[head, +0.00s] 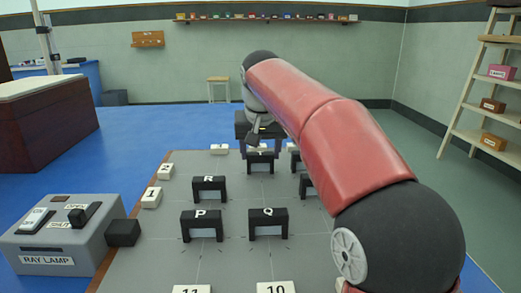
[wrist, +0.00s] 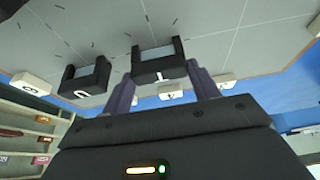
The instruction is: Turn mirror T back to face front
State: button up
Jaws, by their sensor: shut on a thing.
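A dark-framed mirror (wrist: 158,66) is between the two purple-grey fingers of my gripper (wrist: 162,76) in the wrist view. The white letter on its top edge is seen in part and looks like T. My gripper is shut on this mirror, one finger at each side. In the head view the gripper (head: 259,149) is over the same mirror (head: 260,167), in the far row of the grey board. Its letter is mostly hidden there. Its opening shows toward the head camera; I cannot tell its exact angle.
Mirrors R (head: 209,188), P (head: 201,226) and Q (head: 268,223) stand nearer on the grey board (head: 237,258). A neighbouring mirror (wrist: 85,80) stands close beside the held one. The ray lamp box (head: 62,240) is at left. My arm hides the board's right side.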

jog(key=o, duration=1)
jog(key=shift+r, duration=0.15)
jog(key=v, duration=0.7)
jog(key=shift+s+r, duration=0.2)
jog(key=shift+r, duration=0.05)
